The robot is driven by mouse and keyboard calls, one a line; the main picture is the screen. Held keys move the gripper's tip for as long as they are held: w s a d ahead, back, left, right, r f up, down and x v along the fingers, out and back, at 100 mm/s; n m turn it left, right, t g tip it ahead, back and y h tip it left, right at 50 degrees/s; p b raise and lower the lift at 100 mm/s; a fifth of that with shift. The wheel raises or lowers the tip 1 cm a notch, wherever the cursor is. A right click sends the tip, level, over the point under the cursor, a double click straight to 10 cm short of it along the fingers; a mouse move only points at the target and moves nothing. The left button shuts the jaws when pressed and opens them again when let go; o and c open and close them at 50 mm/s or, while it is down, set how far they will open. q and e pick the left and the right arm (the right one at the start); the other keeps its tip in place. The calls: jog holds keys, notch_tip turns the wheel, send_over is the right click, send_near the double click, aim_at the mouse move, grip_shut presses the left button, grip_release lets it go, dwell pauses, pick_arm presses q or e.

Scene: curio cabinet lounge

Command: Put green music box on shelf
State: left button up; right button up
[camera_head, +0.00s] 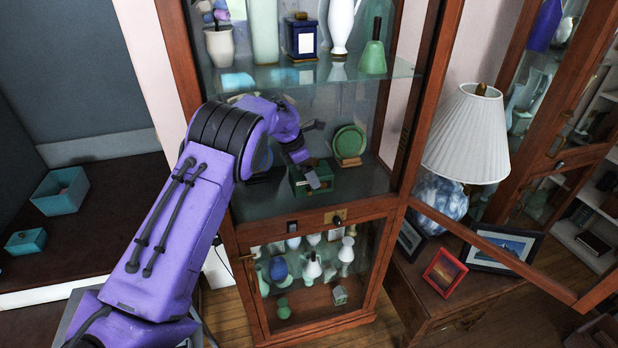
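A small dark green box with gold-coloured edges, which looks like the green music box (326,175), is inside the open cabinet at the level of its lower glass shelf (265,206). My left arm reaches in from the left, and its gripper (309,172) is at the box. A grey finger overlaps the box's front and top. The rest of the gripper is hidden by the wrist, so I cannot tell whether it grips the box or whether the box rests fully on the shelf. My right gripper is not in view.
A green round plate on a stand (349,143) is just behind and right of the box. The upper glass shelf (340,72) holds vases, a blue clock and a green bell. The open cabinet door (500,255) swings out right, before a lamp (467,135) and picture frames.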

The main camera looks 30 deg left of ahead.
pick_arm(q)
notch_tip(320, 180, down, 4)
jog(key=p, duration=0.2)
jog(key=shift+d+p, duration=0.1)
jog(key=shift+p, duration=0.2)
jog(key=shift+w+f, duration=0.2)
jog(key=shift+f, duration=0.3)
jog(key=o, duration=1)
jog(key=shift+s+f, duration=0.1)
jog(key=shift+a+r+b, duration=0.25)
jog(key=shift+r+b, duration=0.1)
jog(key=shift+r, duration=0.1)
jog(key=b+v, duration=0.2)
jog(key=v, duration=0.4)
jog(key=shift+s, duration=0.15)
jog(key=shift+s+r, duration=0.15)
jog(key=shift+r, duration=0.3)
